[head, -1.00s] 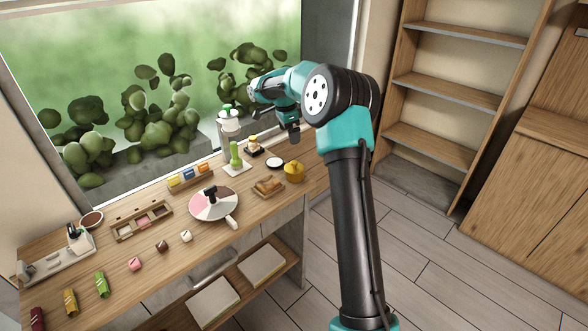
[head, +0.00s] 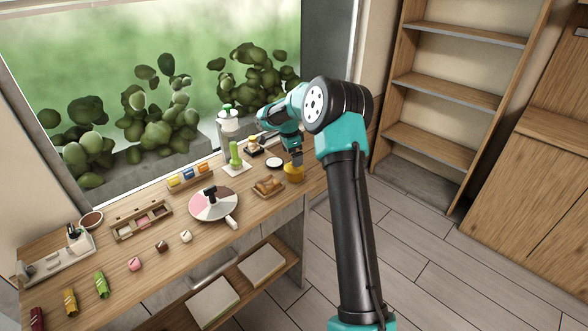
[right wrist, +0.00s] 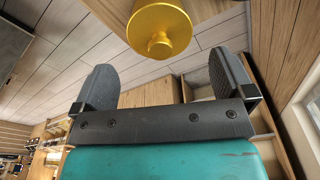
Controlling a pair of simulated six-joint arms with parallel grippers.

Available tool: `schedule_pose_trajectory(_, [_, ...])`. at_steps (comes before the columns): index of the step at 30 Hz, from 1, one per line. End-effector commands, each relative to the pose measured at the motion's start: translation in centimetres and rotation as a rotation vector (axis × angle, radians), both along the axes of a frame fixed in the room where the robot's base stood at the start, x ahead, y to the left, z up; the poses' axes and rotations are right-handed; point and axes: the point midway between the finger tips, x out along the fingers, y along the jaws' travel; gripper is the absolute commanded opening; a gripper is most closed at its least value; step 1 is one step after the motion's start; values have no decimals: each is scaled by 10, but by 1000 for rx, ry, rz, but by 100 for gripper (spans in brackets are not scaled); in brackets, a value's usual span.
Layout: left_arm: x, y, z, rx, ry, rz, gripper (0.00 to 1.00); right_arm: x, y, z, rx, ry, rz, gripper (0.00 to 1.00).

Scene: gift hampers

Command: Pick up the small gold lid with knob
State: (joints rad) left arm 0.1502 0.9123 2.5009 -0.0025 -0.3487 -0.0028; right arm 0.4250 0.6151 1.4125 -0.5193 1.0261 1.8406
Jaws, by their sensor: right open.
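The gold lid with its round knob (right wrist: 160,42) shows at the top middle of the right wrist view. In the head view the gold, rounded item (head: 293,174) sits near the right end of the wooden table, its top partly hidden by my gripper. My right gripper (head: 296,158) is just above it, pointing down. In the right wrist view the two dark fingers of my right gripper (right wrist: 165,76) are wide apart and empty, with the knob roughly centred ahead of them. I cannot tell whether a fingertip touches the lid. My left gripper is not in view.
A wooden board with brown pieces (head: 268,187) lies just left of the gold item. A green bottle (head: 235,157) and a white dispenser (head: 228,124) stand farther left. The table's front right edge is close.

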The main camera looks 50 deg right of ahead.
Motion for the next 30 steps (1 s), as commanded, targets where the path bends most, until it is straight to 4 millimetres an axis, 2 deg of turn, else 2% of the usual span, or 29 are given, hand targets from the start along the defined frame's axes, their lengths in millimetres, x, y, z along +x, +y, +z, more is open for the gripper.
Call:
schedule_pose_trajectory(13, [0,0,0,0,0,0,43,-2,-6,-48,1,3,0,100])
schedule_pose_trajectory(29, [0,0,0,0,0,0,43,-2,-6,-51,0,0,0,100])
schedule_pose_trajectory(30, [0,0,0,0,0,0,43,-2,-6,-51,0,0,0,97])
